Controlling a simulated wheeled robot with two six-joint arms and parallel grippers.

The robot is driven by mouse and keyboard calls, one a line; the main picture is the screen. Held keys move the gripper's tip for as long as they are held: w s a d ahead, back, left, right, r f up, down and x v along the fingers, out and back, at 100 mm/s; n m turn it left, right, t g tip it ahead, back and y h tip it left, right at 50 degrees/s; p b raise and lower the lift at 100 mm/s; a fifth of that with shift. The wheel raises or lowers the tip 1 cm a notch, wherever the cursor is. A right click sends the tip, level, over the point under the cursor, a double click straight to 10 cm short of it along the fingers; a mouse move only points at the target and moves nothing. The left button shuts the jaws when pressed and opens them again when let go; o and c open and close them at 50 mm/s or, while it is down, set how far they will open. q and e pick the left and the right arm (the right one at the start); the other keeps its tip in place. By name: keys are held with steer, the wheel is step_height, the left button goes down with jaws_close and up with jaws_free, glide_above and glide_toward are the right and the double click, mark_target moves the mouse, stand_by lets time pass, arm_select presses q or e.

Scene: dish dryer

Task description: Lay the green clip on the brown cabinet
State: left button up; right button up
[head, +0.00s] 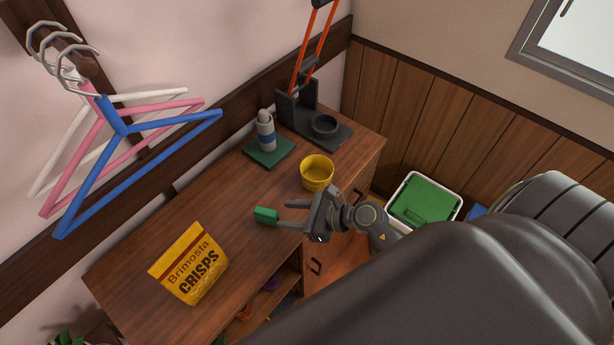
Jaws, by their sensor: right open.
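The green clip (266,215) is a small block at the top of the brown cabinet (215,215). It appears to lie on the wooden top, near the middle. My right gripper (282,214) comes in from the right over the cabinet's front edge. Its two fingers are apart and point left at the clip, with the clip just at or beyond the fingertips. I cannot tell whether the lower finger touches it. My left gripper is not in view.
A yellow crisps bag (190,265) lies at the cabinet's left. A yellow cup (317,172), a bottle (265,131) on a green mat (282,152) and a black stand (338,135) are at the right end. Hangers (125,128) hang on the wall. A green-lidded bin (424,203) stands beyond.

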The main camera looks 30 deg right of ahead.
steer(key=shift+b+v, duration=0.3)
steer(key=shift+v, duration=1.95)
